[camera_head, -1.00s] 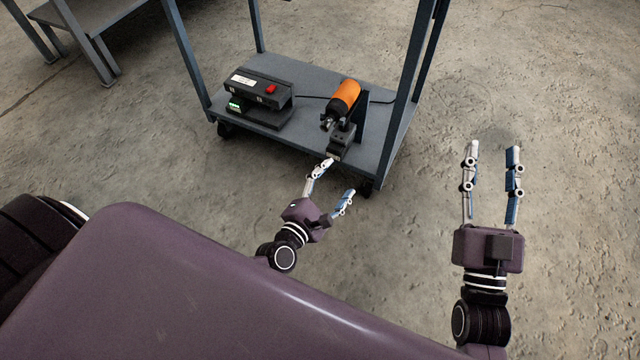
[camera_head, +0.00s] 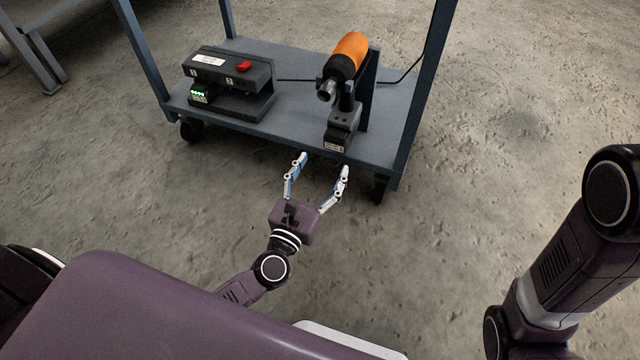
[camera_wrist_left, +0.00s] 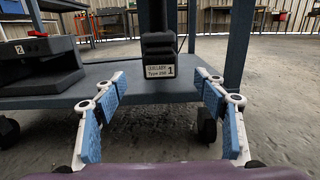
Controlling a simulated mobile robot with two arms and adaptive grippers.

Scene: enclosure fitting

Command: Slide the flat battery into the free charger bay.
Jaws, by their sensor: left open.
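The orange and black drill (camera_head: 346,62) stands on the cart's lower shelf with a dark flat battery (camera_head: 342,128) at its foot. Green lights (camera_head: 199,94) show in bay 1; the space under 2 looks empty. My left gripper (camera_head: 323,164) is open and empty just in front of the shelf edge, its fingers either side of the battery's line, apart from it. My right gripper is out of view.
A cable (camera_head: 400,76) runs behind the drill. Bare floor lies in front. A grey table (camera_head: 50,50) stands far left.

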